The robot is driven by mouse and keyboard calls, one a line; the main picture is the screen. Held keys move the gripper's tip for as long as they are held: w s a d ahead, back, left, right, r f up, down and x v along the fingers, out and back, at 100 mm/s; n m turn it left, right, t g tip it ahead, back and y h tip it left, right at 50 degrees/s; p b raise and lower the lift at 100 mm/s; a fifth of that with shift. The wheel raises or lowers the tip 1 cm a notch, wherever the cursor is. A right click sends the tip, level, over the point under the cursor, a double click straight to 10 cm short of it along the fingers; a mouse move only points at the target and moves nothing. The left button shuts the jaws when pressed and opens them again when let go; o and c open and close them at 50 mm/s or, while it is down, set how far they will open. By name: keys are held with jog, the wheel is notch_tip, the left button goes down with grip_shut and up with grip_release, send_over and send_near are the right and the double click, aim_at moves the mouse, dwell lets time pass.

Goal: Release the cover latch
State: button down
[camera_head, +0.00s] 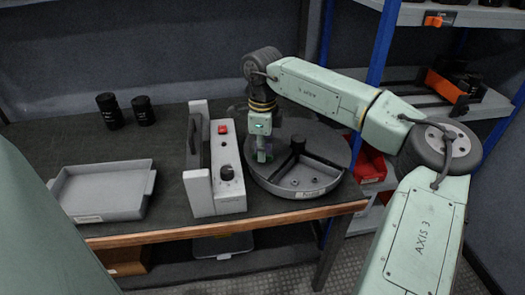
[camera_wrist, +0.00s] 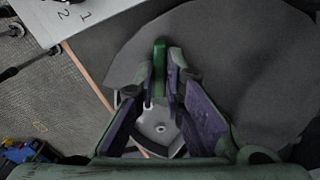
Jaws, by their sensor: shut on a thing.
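A round grey housing (camera_head: 330,150) stands at the right end of the workbench. A wedge-shaped opening in its front shows a pale floor with small bolts; the wrist view also shows this opening (camera_wrist: 158,126) below the fingers. My gripper (camera_head: 263,155) points down over the left side of the housing. In the wrist view, my gripper (camera_wrist: 161,72) is shut on a narrow upright green tab (camera_wrist: 160,55), which looks like the cover latch. The tab's lower part is hidden between the fingers. The grey cover surface (camera_wrist: 235,70) spreads around it.
A grey control box (camera_head: 228,180) with a red button and black knob stands just left of the housing. A grey tray (camera_head: 103,214) lies at the left, with two black cylinders (camera_head: 124,111) behind it. Shelves with a red bin (camera_head: 369,165) stand at the right.

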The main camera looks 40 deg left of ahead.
jog(key=shift+n, duration=1)
jog(key=c, duration=1.7)
grip_release()
jog(key=shift+r, duration=0.1)
notch_tip(320, 180, up, 12)
jog(key=shift+f, duration=0.1)
